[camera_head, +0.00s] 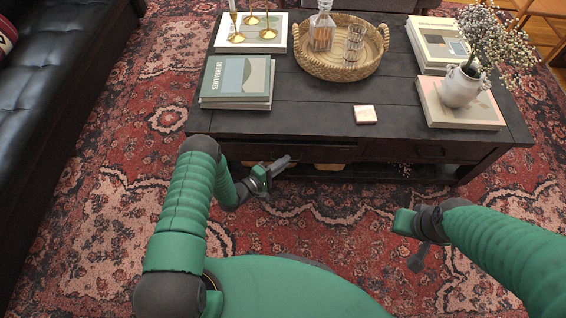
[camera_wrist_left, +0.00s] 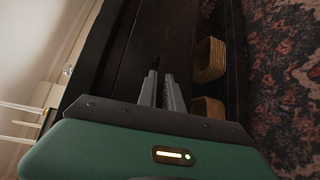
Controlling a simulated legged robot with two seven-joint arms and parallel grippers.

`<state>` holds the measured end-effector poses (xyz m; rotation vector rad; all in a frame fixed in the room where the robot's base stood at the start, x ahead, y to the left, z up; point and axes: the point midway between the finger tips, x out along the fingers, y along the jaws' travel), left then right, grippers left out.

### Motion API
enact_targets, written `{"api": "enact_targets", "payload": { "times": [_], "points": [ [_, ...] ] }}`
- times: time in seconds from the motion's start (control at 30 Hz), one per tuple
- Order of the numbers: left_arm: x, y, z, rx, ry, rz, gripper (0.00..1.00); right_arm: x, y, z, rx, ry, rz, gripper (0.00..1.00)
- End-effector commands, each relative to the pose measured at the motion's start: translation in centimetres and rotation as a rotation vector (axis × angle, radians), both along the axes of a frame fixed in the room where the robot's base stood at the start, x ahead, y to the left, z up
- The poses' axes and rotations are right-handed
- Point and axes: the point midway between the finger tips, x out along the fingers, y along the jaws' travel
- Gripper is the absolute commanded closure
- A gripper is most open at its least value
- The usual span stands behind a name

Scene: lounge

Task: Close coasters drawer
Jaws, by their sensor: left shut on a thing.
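The low black coffee table (camera_head: 310,110) stands ahead, with a drawer front (camera_head: 318,154) under its front edge. How far the drawer stands out is hard to tell. My left gripper (camera_head: 282,164) is at the left part of this front, its fingers pointing right along it. In the left wrist view, the fingers (camera_wrist_left: 160,82) are close together against the dark drawer front (camera_wrist_left: 138,60). They are shut on a dark part of it, apparently the handle, which is mostly hidden. My right gripper (camera_head: 416,261) hangs over the rug, apart from the table; its fingers are unclear. A small square coaster stack (camera_head: 365,114) lies on the tabletop.
On the tabletop are books (camera_head: 237,82), a wicker tray (camera_head: 341,70) with a decanter and glasses, candlesticks (camera_head: 252,22) and a white vase (camera_head: 462,87). Baskets (camera_wrist_left: 209,60) sit on the lower shelf. A black sofa (camera_head: 60,80) stands left. Patterned rug (camera_head: 330,215) covers the open floor.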

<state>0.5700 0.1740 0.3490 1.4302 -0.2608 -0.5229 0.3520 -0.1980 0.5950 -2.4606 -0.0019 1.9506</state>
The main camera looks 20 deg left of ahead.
Motion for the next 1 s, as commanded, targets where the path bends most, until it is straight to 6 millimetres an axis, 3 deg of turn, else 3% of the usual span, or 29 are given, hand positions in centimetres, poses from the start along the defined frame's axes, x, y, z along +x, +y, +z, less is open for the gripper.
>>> {"api": "enact_targets", "payload": {
  "times": [0.77, 1.0],
  "points": [
    [-0.1, 0.8, -0.4, 0.009, 0.009, 0.014, 1.00, 0.0, 0.0, 0.0, 0.000, 0.000, 0.000, 1.00],
    [2.4, 1.5, -0.9, 0.010, 0.005, 0.014, 1.00, 0.0, 0.0, -1.9, 0.000, 0.000, 0.000, 1.00]
  ]
}}
